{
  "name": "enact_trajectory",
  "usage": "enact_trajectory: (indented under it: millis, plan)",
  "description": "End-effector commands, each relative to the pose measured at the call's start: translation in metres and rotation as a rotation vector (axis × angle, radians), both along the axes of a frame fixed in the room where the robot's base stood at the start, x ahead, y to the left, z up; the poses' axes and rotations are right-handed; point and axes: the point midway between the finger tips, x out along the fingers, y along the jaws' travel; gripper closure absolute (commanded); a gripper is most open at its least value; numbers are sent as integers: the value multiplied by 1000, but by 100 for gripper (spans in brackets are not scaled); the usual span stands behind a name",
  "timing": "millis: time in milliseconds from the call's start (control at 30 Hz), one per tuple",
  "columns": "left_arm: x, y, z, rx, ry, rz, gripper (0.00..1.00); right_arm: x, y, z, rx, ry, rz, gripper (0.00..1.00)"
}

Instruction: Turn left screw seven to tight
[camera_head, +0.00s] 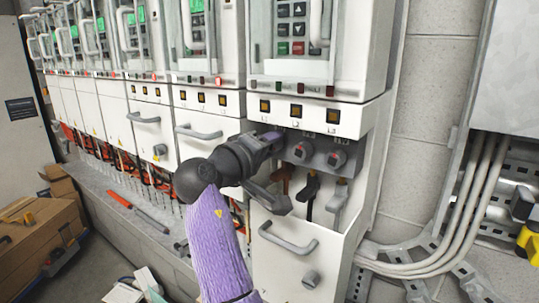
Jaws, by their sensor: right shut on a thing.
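A grey terminal block (318,148) sits in the open bay of the nearest cabinet, at the end of the row. Two round screws show on its face, the middle screw (300,152) and the right screw (337,158), each with a red mark. My right gripper (270,143) reaches in from below and is at the block's left end. It is shut on what seems to be the left screw, which the fingers hide. I cannot see that screw's mark or angle. Brown, black and grey lugs hang below the block. My left gripper is not in view.
A grey bar handle (288,240) and a knob (311,279) are on the panel below. More cabinets with handles (198,132) run off to the left. Grey conduits (455,215) are at the right. A cardboard box (38,235) stands at the lower left.

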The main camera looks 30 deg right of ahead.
Motion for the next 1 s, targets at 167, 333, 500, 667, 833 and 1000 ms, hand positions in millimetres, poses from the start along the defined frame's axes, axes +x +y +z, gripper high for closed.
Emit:
enact_trajectory:
  millis: [167, 333, 500, 667, 833, 1000]
  plan:
    - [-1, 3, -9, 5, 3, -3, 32, 0, 0, -3, 36, -73, -1, 100]
    - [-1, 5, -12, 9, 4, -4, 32, 0, 0, -3, 55, -118, -2, 100]
    - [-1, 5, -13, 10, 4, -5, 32, 0, 0, -2, 63, -137, -2, 100]
    - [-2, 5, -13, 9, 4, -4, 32, 0, 0, -2, 66, -142, -2, 100]
    - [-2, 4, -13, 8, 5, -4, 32, 0, 0, -2, 66, -141, -2, 100]
    - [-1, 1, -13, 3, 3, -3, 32, 0, 0, -2, 65, -141, -3, 35]
